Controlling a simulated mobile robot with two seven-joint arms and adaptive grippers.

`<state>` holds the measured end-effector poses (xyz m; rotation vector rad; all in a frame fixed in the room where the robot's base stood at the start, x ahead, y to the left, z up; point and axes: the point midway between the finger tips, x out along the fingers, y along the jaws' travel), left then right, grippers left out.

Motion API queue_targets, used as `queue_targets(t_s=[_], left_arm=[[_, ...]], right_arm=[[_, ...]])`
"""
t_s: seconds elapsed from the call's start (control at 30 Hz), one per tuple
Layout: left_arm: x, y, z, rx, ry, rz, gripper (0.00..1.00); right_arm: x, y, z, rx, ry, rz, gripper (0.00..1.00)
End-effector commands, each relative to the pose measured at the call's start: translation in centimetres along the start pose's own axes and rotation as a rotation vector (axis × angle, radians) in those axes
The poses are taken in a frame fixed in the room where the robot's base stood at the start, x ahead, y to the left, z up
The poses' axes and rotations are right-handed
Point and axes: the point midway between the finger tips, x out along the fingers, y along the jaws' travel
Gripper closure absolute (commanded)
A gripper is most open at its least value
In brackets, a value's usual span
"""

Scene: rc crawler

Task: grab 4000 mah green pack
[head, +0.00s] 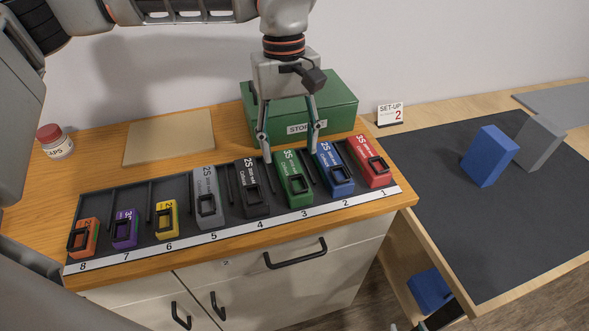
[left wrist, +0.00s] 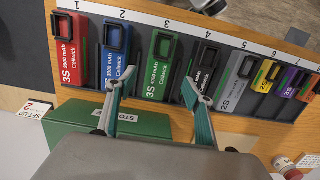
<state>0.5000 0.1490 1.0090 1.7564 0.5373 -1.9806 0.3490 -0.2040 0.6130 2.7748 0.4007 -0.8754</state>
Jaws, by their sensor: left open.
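The green pack (head: 295,182), marked 3S, stands in slot 3 of the battery rack (head: 229,241). In the left wrist view the green pack (left wrist: 160,62) shows a label that seems to read 4000 mAh, with a black handle loop at its front end. My left gripper (head: 290,156) is open and empty above the back end of the green pack, fingers pointing down. In the left wrist view its fingertips (left wrist: 150,87) lie on either side of the green pack's back end, with no contact visible. Only small dark parts show at the head view's bottom edge, possibly my right gripper (head: 420,325).
A blue pack (head: 333,172) and a dark grey pack (head: 250,190) flank the green one closely. A red pack (head: 370,163) is in slot 1. A green storage box (head: 340,98) stands behind the rack. A dark mat (head: 440,190) with two blocks lies right.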

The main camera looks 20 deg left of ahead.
Motion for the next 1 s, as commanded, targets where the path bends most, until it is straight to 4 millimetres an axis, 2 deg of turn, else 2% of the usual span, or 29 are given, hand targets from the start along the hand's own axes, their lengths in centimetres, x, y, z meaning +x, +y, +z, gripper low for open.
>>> queue_targets(t_s=[0.23,0.5,0.77,0.93,0.97,1.0], left_arm=[[2.1,0.1,-0.1,0.0,-0.002,-0.001,0.48],[5.8,0.2,-0.2,0.0,-0.003,-0.001,0.48],[6.1,0.2,-0.3,-0.001,0.0,0.001,0.48],[6.1,0.2,-0.3,-0.001,0.0,0.001,0.92],[6.1,0.2,-0.3,-0.001,0.0,0.001,0.98],[6.1,0.2,-0.3,-0.001,0.0,0.001,0.98]], right_arm=[[0.1,-0.1,0.1,-0.002,-0.001,-0.001,0.6],[0.2,0.1,-0.3,-0.003,0.006,0.001,0.6],[0.2,0.1,-0.4,-0.003,0.008,0.002,0.6],[0.2,0.1,-0.4,-0.003,0.008,0.003,0.6],[0.2,0.1,-0.4,-0.003,0.008,0.003,0.6],[0.2,0.1,-0.4,-0.003,0.008,0.003,0.6]])
